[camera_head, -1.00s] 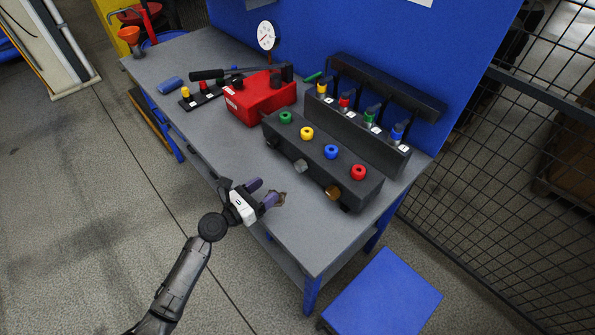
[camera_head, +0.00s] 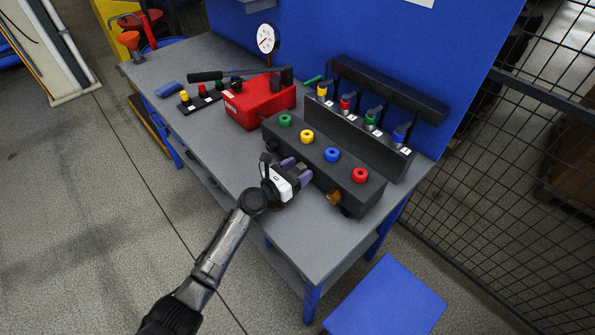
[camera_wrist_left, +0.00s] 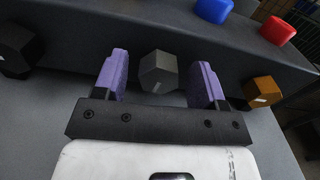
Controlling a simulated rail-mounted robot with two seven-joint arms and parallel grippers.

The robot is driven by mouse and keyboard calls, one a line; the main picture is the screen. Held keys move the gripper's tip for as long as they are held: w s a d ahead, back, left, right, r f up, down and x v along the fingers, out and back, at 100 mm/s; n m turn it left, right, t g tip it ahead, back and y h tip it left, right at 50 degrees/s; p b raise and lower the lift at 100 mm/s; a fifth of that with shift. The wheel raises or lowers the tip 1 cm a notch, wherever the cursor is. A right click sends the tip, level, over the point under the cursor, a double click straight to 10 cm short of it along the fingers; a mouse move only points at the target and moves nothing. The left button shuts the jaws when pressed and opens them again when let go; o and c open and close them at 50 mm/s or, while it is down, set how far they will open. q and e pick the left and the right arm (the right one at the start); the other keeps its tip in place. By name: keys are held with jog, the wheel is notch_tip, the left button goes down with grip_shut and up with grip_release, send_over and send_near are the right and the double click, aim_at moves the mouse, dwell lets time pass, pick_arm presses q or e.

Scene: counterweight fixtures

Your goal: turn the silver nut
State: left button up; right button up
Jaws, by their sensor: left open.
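The silver nut (camera_wrist_left: 158,72) is a grey hexagonal nut on the front face of the dark block (camera_head: 345,178). In the left wrist view it shows between the two purple fingers of my left gripper (camera_wrist_left: 160,82), with a gap on each side. My left gripper (camera_head: 298,172) is open and points at the block's front. In the head view the gripper hides the silver nut. A brass nut (camera_head: 334,197) sits to its right on the same face, and it also shows in the left wrist view (camera_wrist_left: 262,91). A black nut (camera_wrist_left: 18,45) is at the left. My right gripper is not in view.
Green, yellow, blue and red (camera_head: 360,175) round knobs top the block. Behind stands a rack with coloured valves (camera_head: 371,120). A red pump (camera_head: 258,100) with a black handle and a gauge (camera_head: 267,39) are to the left. The table front (camera_head: 310,235) is clear.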

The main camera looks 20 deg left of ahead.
pick_arm(q)
jog(key=c, duration=0.9)
jog(key=shift+m, duration=0.3)
jog(key=m, duration=0.3)
jog(key=shift+b, duration=0.3)
jog(key=m+b, duration=0.1)
jog(key=m, duration=0.2)
jog(key=shift+d+f+m, duration=0.1)
jog(key=shift+m, duration=0.3)
jog(key=m+b, duration=0.1)
jog(key=m, duration=0.4)
jog(key=shift+f+b, duration=0.1)
jog(key=shift+b, duration=0.2)
jog(key=shift+m+b, duration=0.5)
jog(key=shift+m, duration=1.6)
